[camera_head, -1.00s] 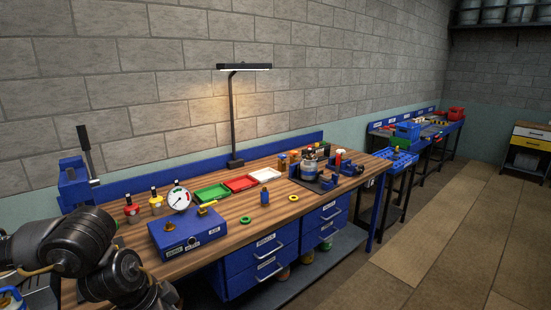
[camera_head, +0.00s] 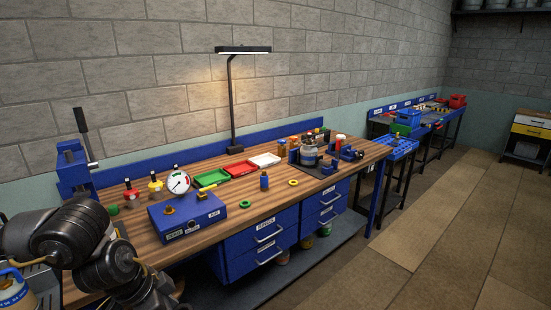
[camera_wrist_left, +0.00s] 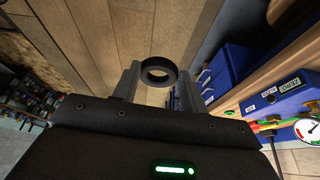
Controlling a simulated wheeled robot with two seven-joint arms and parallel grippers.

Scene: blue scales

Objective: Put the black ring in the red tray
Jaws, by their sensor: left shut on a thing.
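The black ring (camera_wrist_left: 158,71) shows in the left wrist view, between the two fingers of my left gripper (camera_wrist_left: 157,84), which is shut on it. Floor boards show behind and below the ring. In the head view my left arm comes in at the lower left, and I cannot make out its fingertips or the ring. The red tray (camera_head: 241,169) lies on the wooden workbench, between a green tray (camera_head: 210,178) and a white tray (camera_head: 264,160). It looks empty. My right gripper is in neither current view.
A blue box with a dial gauge (camera_head: 178,182) stands on the workbench (camera_head: 230,195) nearest my arm. A blue bottle (camera_head: 264,182), a green ring (camera_head: 245,204) and a yellow ring (camera_head: 293,182) lie or stand in front of the trays. A lamp (camera_head: 232,100) rises behind them.

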